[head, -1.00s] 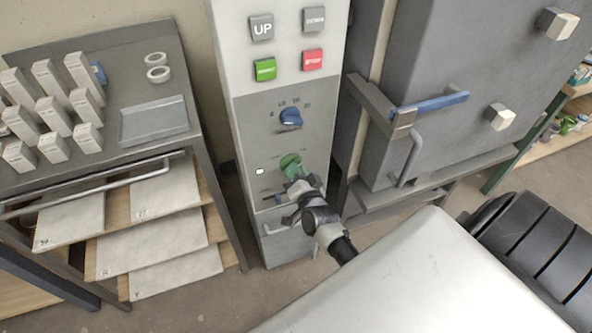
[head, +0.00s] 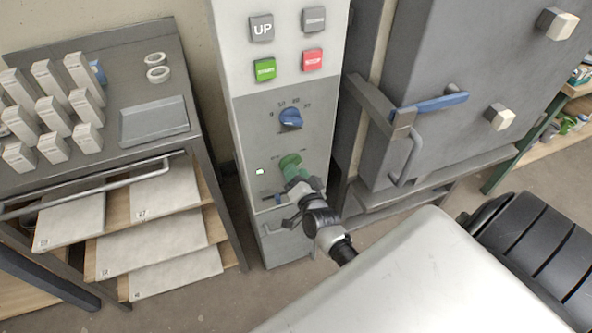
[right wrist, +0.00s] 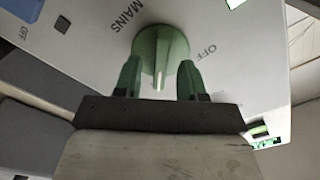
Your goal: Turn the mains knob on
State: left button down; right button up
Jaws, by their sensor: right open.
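The green mains knob (head: 289,161) sits on the grey lower front of the control column (head: 245,130). In the right wrist view the round knob (right wrist: 160,50) has a pale line on its ridge, with MAINS printed to its left and OFF to its right. My right gripper (head: 296,177) is at the knob, hiding part of the panel below it. In the right wrist view its two green fingertips (right wrist: 158,80) are apart, one on each side of the knob's near part. I cannot tell if they touch it. My left gripper is in neither view.
A blue selector knob (head: 290,118) sits above the mains knob, below the green (head: 265,69) and red STOP (head: 312,60) buttons. A small pale lamp (head: 259,171) is to the left. A kiln with a blue handle (head: 440,101) stands right; a shelf rack (head: 150,185) stands left.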

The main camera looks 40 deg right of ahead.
jog(key=v, duration=1)
jog(key=s+a+f+n+g+y, duration=0.1)
jog(key=s+a+f+n+g, duration=0.25)
jog(key=f, duration=0.55)
jog(key=s+a+f+n+g+y, duration=0.25)
jog(key=s+f, duration=0.25)
jog(key=f, duration=0.4)
jog(key=s+a+f+n+g+y, duration=0.1)
jog(key=s+a+f+n+g, duration=0.15)
jog(key=s+f, duration=0.4)
jog(key=s+d+f+n+g, duration=0.1)
jog(key=s+f+n+g, duration=0.2)
jog(key=s+f, duration=0.3)
jog(key=s+d+f+n+g, duration=0.1)
jog(key=s+f+n+g, duration=0.2)
jog(key=s, duration=0.9)
notch_tip(320, 180, down, 3)
jog(key=shift+s+f+g, duration=0.2)
jog(key=shift+s+g, duration=0.2)
jog(key=shift+g, duration=0.65)
jog(key=shift+a+h, duration=0.1)
jog(key=shift+h, duration=0.15)
jog(key=shift+c, duration=0.4)
